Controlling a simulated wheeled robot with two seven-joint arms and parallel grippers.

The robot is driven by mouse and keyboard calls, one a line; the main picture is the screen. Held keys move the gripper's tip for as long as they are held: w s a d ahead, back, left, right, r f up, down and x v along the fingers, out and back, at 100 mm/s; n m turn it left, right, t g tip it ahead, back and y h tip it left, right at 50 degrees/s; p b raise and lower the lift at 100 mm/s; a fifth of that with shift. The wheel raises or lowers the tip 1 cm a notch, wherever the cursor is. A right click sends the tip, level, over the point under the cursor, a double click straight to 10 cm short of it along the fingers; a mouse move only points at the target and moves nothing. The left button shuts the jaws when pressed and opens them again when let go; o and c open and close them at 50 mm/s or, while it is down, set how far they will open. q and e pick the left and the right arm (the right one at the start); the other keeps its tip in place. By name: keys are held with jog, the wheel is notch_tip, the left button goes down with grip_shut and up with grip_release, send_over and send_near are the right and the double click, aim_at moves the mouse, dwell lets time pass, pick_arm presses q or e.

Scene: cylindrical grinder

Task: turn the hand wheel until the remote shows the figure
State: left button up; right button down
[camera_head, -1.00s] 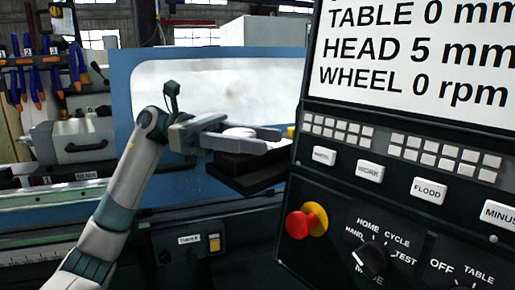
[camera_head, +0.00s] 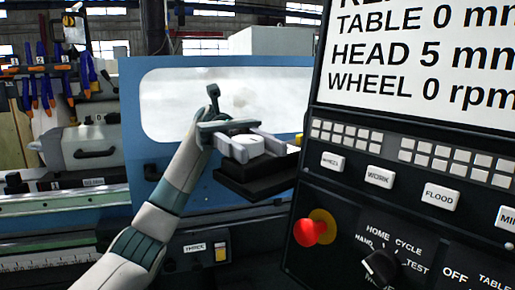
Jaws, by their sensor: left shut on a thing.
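A white round piece (camera_head: 243,146), which looks like the hand wheel, sits on top of a black stepped block (camera_head: 255,180) in front of the blue guard. My left gripper (camera_head: 258,150) is shut on it, with one grey finger on each side. The fingers and palm hide part of its rim. The large screen (camera_head: 420,65) at the upper right reads TABLE 0 mm, HEAD 5 mm and WHEEL 0 rpm; its top line is cut off. I cannot tell which device is the remote. My right gripper is not in view.
The dark control panel (camera_head: 395,215) fills the right side, with a red stop button (camera_head: 309,232), white keys and a mode knob (camera_head: 380,265). The blue guard (camera_head: 185,190) with its window (camera_head: 170,100) stands behind my left arm. The grinder bed (camera_head: 60,203) lies at the left.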

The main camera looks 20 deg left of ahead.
pick_arm(q)
jog(key=o, duration=1.1)
jog(key=shift+c, duration=0.2)
jog(key=shift+a, duration=0.1)
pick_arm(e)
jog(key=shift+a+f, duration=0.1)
